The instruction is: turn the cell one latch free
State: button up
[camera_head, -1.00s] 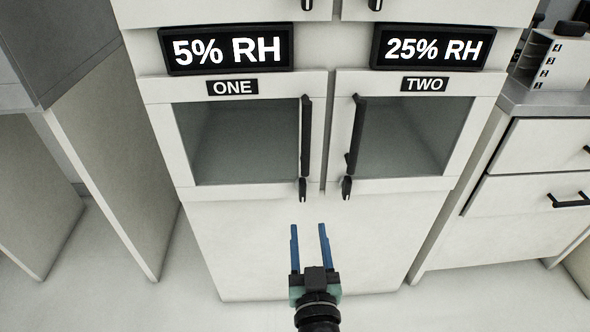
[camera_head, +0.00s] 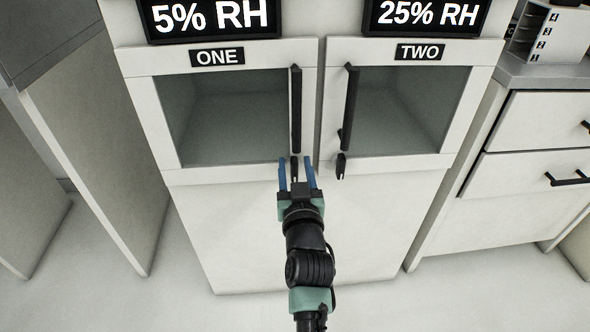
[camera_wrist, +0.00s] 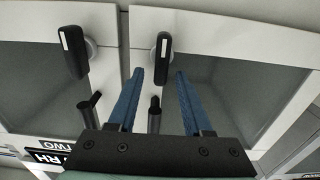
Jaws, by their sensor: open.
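The cell one latch (camera_head: 294,169) is a small black lever at the lower right corner of the door labelled ONE. It hangs about straight down, below the black door handle (camera_head: 296,108). In the wrist view, which is upside down, the latch (camera_wrist: 163,58) shows a white mark near its end. My gripper (camera_head: 296,163) is open, its two blue fingers pointing at the door. In the wrist view the fingertips (camera_wrist: 160,74) lie on either side of the latch's line. I see no finger clearly touching it. The door appears closed.
The cell two latch (camera_head: 341,166) hangs close to the right, under its own handle (camera_head: 348,108). A plain white panel (camera_head: 230,235) lies below the doors. A drawer cabinet (camera_head: 525,185) stands at the right and a grey-topped bench (camera_head: 95,150) at the left.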

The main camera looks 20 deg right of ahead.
jog(key=shift+w, duration=0.1)
grip_shut()
jog(key=shift+d+m, duration=0.1)
jog(key=shift+m, duration=0.2)
jog(key=m, duration=0.4)
jog(key=shift+d+f+p, duration=0.1)
jog(key=shift+d+p, duration=0.25)
jog(key=shift+d, duration=0.05)
jog(key=m, duration=0.5)
jog(key=shift+s+d+f, duration=0.25)
jog(key=shift+d+f, duration=0.05)
jog(key=shift+d+f+m+p, duration=0.1)
jog(key=shift+f+m, duration=0.15)
jog(key=shift+m, duration=1.1)
jog(key=shift+d+f+m+p, duration=0.1)
jog(key=shift+f+m, duration=0.1)
jog(key=shift+m, duration=1.2)
jog(key=shift+d+f+m+p, duration=0.1)
jog(key=shift+f+m, duration=0.15)
jog(key=shift+m, duration=1.1)
